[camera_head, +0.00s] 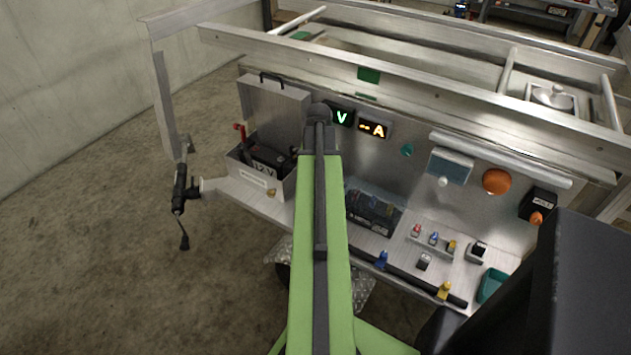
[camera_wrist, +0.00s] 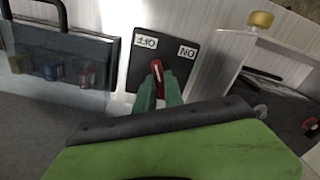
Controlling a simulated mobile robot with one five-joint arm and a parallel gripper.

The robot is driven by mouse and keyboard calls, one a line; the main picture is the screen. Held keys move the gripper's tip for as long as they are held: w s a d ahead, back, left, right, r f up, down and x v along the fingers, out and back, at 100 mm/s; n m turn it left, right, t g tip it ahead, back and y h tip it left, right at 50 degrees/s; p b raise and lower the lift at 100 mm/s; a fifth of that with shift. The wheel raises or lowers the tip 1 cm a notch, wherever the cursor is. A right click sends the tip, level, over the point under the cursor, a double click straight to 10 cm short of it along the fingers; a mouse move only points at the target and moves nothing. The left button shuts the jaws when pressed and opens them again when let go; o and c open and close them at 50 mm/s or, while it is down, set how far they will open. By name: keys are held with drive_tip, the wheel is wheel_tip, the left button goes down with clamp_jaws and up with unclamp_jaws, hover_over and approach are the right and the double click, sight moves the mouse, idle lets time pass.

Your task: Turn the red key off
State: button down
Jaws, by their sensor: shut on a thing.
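The red key (camera_wrist: 157,69) shows in the wrist view on a dark switch plate (camera_wrist: 175,66). The plate has a white OFF label (camera_wrist: 147,42) and a white ON label (camera_wrist: 187,52), both upside down in the picture. The key's visible end points up and slightly left, nearer the OFF label than the ON label. My gripper (camera_wrist: 160,90) has its green fingers on either side of the key and is shut on it. In the head view the key and my fingertips are hidden behind my green arm.
In the head view, a 12V battery box (camera_head: 240,165) with a raised lid stands left of my arm. A clear-covered fuse box (camera_head: 372,210) is right of it. Lit V (camera_head: 341,116) and A (camera_head: 374,129) displays are above. Open floor lies left.

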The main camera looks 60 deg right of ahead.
drive_tip(key=shift+d+n, duration=0.2)
drive_tip(key=shift+n, duration=1.4)
drive_tip(key=c, duration=1.4)
unclamp_jaws()
drive_tip(key=shift+c, duration=0.2)
drive_tip(key=shift+a, duration=0.1)
wheel_tip(320, 180, up, 18)
drive_tip(key=p, duration=1.7)
drive_tip(key=shift+f, duration=0.25)
